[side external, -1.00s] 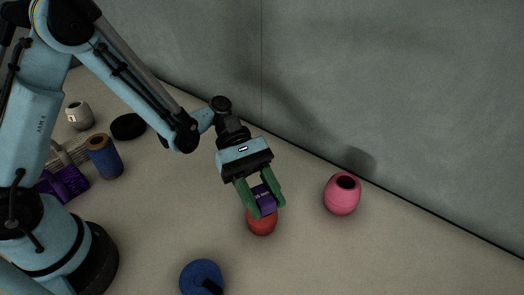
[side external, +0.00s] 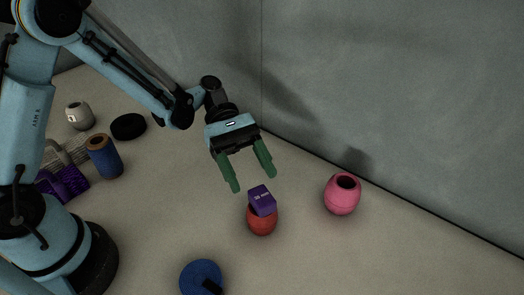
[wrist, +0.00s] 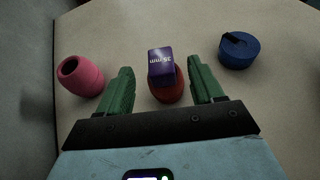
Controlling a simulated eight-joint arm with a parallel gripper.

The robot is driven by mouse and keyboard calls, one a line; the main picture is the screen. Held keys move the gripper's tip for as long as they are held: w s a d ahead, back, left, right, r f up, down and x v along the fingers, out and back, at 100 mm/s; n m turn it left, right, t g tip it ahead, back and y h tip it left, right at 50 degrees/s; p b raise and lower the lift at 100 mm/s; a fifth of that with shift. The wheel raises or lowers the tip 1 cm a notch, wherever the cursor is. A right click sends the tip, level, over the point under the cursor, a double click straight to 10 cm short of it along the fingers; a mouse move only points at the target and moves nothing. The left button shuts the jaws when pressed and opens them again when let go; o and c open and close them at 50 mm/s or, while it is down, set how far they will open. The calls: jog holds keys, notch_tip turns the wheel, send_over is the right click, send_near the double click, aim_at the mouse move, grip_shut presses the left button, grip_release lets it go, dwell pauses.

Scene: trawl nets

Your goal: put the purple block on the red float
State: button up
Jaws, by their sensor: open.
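The purple block (side external: 262,200) sits on top of the red float (side external: 262,221), slightly tilted in the side view. In the wrist view the purple block (wrist: 161,65) shows white lettering, with the red float (wrist: 168,93) partly hidden beneath it. My gripper (side external: 254,183) is open and empty, above and a little behind the block, its green fingers clear of it. In the wrist view my gripper (wrist: 163,88) has its fingers spread on either side of the block and float.
A pink float (side external: 342,196) stands to the right near the wall. A blue round item (side external: 200,276) lies at the front. A blue spool (side external: 104,158), a black disc (side external: 128,126), a pale jar (side external: 79,116) and purple items (side external: 71,182) stand at the left.

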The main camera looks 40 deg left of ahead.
jog(key=s+a+r+m+t+y, duration=0.1)
jog(key=a+r+m+t+y, duration=0.1)
jog(key=a+m+t+y, duration=0.4)
jog(key=s+a+r+m+t+y, duration=0.1)
jog(key=a+r+m+t+y, duration=0.2)
jog(key=a+m+t+y, duration=0.3)
jog(key=a+m, duration=0.1)
jog(key=a, duration=0.2)
jog(key=shift+s+a+r+m+y, duration=0.15)
jog(key=shift+s+a+m+y, duration=0.15)
jog(key=shift+a, duration=0.1)
